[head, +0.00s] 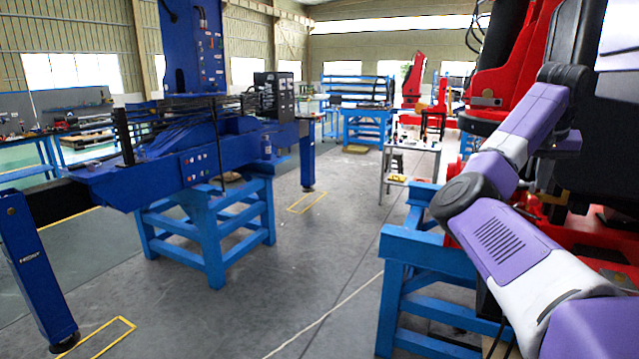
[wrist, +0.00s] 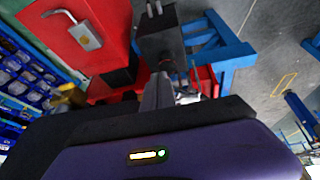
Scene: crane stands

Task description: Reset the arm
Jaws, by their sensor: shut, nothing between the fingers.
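My arm shows in the head view, its purple and white links rising from the lower right corner, bending at a dark joint and reaching up toward a red crane (head: 513,70). My gripper is hard to make out in that view. In the wrist view, my gripper (wrist: 158,92) shows as narrow grey fingers close together beyond a dark bar and my purple wrist housing with its lit indicator. It is shut and nothing shows between the fingers. A red surface with a metal lock-like fitting (wrist: 86,36) and a dark block (wrist: 160,40) lie beyond it.
A blue stand (head: 400,270) and red machinery crowd my arm on the right. A dark blue crane (head: 200,150) sits on another blue stand (head: 215,265) at left. The grey floor (head: 315,250) between them is clear. A small table (head: 412,148) stands farther back.

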